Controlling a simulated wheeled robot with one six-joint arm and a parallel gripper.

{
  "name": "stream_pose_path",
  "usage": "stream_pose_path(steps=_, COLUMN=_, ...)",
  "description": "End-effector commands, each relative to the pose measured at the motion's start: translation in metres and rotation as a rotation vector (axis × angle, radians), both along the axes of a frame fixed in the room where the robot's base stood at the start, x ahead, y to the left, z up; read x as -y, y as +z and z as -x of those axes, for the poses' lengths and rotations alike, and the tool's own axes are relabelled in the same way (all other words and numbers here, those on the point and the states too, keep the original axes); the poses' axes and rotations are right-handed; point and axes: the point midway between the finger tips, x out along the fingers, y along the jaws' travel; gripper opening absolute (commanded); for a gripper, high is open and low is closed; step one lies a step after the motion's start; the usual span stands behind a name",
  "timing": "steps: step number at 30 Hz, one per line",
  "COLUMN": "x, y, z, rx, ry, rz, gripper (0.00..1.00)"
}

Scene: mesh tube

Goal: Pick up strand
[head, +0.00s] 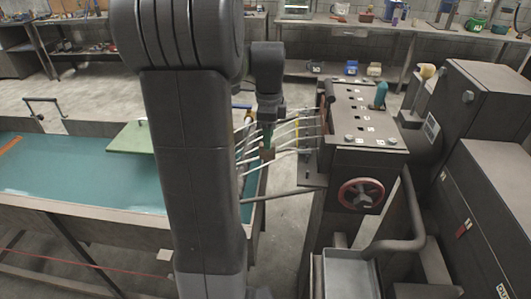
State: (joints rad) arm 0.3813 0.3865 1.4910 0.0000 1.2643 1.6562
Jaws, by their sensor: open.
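Several pale, thin strands (285,152) run side by side from the dark machine (365,130) on the right toward the left, where my arm hides their far ends. One of them is yellowish. My gripper (267,150) is at the strands, pointing down, at the end of my dark arm. Its fingers are small here, and I cannot tell whether they touch a strand. It is open, and I see nothing held in it.
A tank of teal liquid (60,170) with a green board (130,138) lies at left. The machine has a red handwheel (361,195) in front and a grey tray (348,272) below. A dark cabinet (485,200) stands at right. Workbenches line the back wall.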

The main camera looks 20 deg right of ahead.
Motion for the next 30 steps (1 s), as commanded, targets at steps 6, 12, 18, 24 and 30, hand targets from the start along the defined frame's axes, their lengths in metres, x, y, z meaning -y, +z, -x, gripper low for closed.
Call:
stream_pose_path(steps=6, x=-0.008, y=-0.025, z=-0.002, rx=-0.004, ry=0.002, rz=-0.002, gripper=0.45)
stream_pose_path(steps=12, x=-0.008, y=-0.049, z=-0.002, rx=-0.002, ry=0.0, rz=-0.001, gripper=0.45)
stream_pose_path(steps=18, x=-0.008, y=-0.052, z=-0.002, rx=0.001, ry=0.001, rz=0.0, gripper=0.45)
stream_pose_path(steps=24, x=-0.008, y=-0.052, z=-0.002, rx=0.0, ry=0.001, rz=0.0, gripper=0.18)
stream_pose_path(steps=30, x=-0.008, y=-0.052, z=-0.002, rx=0.001, ry=0.001, rz=0.0, gripper=0.0)
